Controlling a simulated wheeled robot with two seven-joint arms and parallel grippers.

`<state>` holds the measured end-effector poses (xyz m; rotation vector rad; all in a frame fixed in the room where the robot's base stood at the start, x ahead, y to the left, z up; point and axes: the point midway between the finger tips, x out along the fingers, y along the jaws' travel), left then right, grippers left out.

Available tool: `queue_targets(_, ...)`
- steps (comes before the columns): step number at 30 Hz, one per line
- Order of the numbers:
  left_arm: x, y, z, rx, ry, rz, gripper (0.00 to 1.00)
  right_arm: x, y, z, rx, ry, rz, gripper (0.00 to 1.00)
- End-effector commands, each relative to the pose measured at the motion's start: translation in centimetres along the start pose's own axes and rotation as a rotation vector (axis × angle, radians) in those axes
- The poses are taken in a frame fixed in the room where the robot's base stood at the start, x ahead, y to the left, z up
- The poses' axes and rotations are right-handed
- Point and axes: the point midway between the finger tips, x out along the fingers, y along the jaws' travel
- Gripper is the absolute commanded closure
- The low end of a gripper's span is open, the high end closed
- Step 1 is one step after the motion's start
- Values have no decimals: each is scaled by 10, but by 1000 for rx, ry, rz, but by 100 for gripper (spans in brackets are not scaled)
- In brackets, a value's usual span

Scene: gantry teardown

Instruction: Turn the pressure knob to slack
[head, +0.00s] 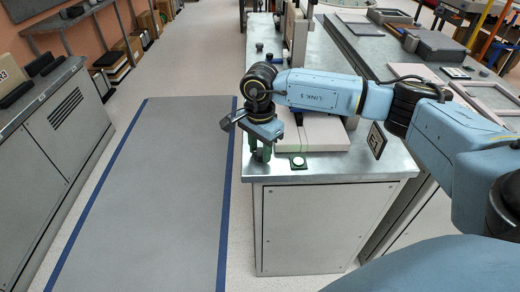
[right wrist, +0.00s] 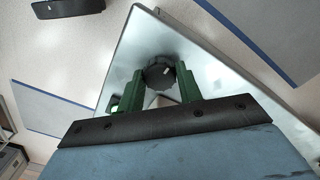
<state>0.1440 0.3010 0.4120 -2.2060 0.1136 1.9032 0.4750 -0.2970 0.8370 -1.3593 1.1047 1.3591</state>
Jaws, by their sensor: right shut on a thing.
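The pressure knob (right wrist: 159,74) is a dark, ridged round knob on the metal bench top, seen in the right wrist view. My right gripper (right wrist: 157,80) has its green fingers on either side of the knob and is shut on it. In the head view my right gripper (head: 260,153) points down at the front left corner of the bench (head: 345,166), and it hides the knob there. I cannot read any marking for slack or the knob's turn. My left gripper is not in view.
A white round button (head: 298,162) on a dark base sits just right of the gripper. A pale slab (head: 322,134) lies behind it under my arm. Small black knobs (head: 268,57) stand farther back. The grey floor mat (head: 165,200) at left is clear.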

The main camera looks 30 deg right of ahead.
Motion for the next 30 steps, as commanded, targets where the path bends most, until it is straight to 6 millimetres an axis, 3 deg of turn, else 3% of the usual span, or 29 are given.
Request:
queue_targets(18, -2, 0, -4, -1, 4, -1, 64, -1, 0, 1, -48, -1, -2, 88)
queue_targets(19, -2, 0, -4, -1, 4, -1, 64, -1, 0, 1, -48, -1, -2, 64)
queue_targets(23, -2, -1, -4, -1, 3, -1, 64, 0, 0, 1, -47, -1, -1, 47)
queue_targets(30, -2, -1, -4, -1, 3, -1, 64, 0, 0, 0, -45, -1, -1, 43)
